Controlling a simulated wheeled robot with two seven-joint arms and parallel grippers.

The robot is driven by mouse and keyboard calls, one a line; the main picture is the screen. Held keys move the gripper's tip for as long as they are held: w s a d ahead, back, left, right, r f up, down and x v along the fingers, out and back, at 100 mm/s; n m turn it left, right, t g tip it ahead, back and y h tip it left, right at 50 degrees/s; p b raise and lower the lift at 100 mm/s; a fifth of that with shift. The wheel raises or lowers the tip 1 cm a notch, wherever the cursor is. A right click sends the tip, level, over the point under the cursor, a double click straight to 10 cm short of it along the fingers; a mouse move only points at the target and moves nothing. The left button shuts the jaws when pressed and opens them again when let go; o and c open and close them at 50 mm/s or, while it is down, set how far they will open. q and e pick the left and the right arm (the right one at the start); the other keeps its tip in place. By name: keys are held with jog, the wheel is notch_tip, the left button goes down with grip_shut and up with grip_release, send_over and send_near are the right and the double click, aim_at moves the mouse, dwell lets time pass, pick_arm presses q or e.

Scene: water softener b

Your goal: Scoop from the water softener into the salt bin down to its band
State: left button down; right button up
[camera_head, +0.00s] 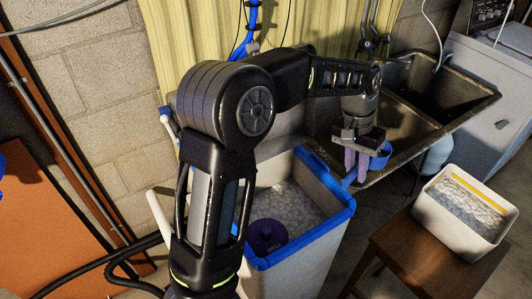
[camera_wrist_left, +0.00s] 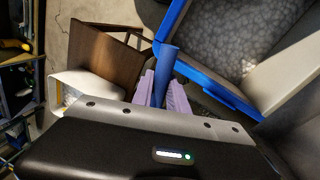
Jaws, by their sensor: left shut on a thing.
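The water softener (camera_head: 333,221) is an open tank with a blue rim, pale salt inside and a purple lid marked WELL (camera_head: 265,236). My left gripper (camera_head: 357,167) is beyond the tank's far right corner, above the rim, with lilac fingers. It is shut on a blue scoop (camera_head: 379,161); its blue shaft shows between the fingers in the left wrist view (camera_wrist_left: 165,66). Whether the scoop holds salt is hidden. The white salt bin (camera_head: 448,228) stands to the right, holding pale salt, with a yellow band (camera_head: 478,194) along its inner far wall. My right gripper is not in view.
The bin stands on a brown wooden stool (camera_head: 400,252). A metal double sink (camera_head: 440,105) is behind the gripper, and a white appliance (camera_head: 490,85) is at the far right. A gap of floor separates the tank from the stool.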

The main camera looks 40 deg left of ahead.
pick_arm(q)
jog(key=s+a+r+m+g+y+p, duration=0.3)
jog(key=s+a+m+y+p, duration=0.3)
jog(key=s+a+m, duration=0.7)
jog(key=a+m+y, duration=0.1)
jog(key=a+m, duration=0.1)
jog(key=a, duration=0.2)
jog(key=shift+s+a+r+m, duration=0.2)
jog(key=shift+r+m, duration=0.1)
jog(key=shift+f, duration=0.1)
notch_tip(320, 180, down, 23)
jog(key=d+b, duration=0.2)
jog(key=b, duration=1)
jog(key=shift+w, duration=0.15)
jog(key=shift+d, duration=0.1)
